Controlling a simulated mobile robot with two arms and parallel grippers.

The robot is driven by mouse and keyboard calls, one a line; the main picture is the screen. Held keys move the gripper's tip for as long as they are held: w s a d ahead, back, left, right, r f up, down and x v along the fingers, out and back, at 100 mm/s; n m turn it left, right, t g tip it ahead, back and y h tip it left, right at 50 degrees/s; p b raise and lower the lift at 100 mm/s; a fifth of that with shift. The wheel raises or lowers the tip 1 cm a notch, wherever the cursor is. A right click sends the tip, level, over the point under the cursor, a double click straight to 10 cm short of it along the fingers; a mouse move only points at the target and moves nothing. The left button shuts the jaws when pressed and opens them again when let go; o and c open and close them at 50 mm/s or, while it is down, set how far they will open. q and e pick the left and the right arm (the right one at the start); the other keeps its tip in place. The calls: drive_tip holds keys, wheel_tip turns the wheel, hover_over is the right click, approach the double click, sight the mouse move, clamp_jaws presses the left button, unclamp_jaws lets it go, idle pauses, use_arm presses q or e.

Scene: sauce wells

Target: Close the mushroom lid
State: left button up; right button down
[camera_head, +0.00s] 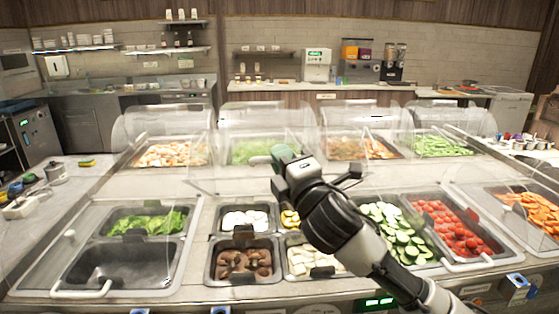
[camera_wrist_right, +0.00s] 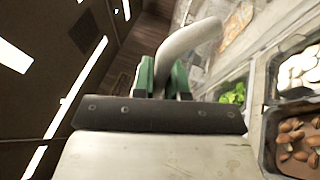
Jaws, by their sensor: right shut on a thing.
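The brown mushrooms (camera_head: 243,264) lie in a dark well at the front middle of the counter, and the well's top looks uncovered. They also show at the right edge of the right wrist view (camera_wrist_right: 299,140). My right gripper (camera_head: 272,158) is raised above and behind the well, its green fingers shut on a pale curved handle. That handle (camera_wrist_right: 190,42) sits between the green pads in the right wrist view. The clear lid panel is hard to make out against the counter, so its exact tilt is unclear. My left gripper is not in view.
White slices (camera_head: 245,219) fill the well behind the mushrooms, and white chunks (camera_head: 306,257) lie to their right. Lettuce (camera_head: 148,221) and an empty well (camera_head: 120,264) are at left. Cucumber (camera_head: 400,235) and tomatoes (camera_head: 455,230) lie right. Clear domed covers (camera_head: 262,117) stand behind.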

drive_tip(key=s+f+n+t+y+b, duration=0.1)
drive_tip(key=s+f+y+b, duration=0.1)
drive_tip(key=s+f+b, duration=0.3)
wheel_tip(320, 180, down, 2)
drive_tip(key=b, duration=0.3)
drive_tip(key=shift+f+n+t+b, duration=0.25)
drive_tip(key=shift+n+t+b, duration=0.05)
drive_tip(key=shift+b, duration=0.1)
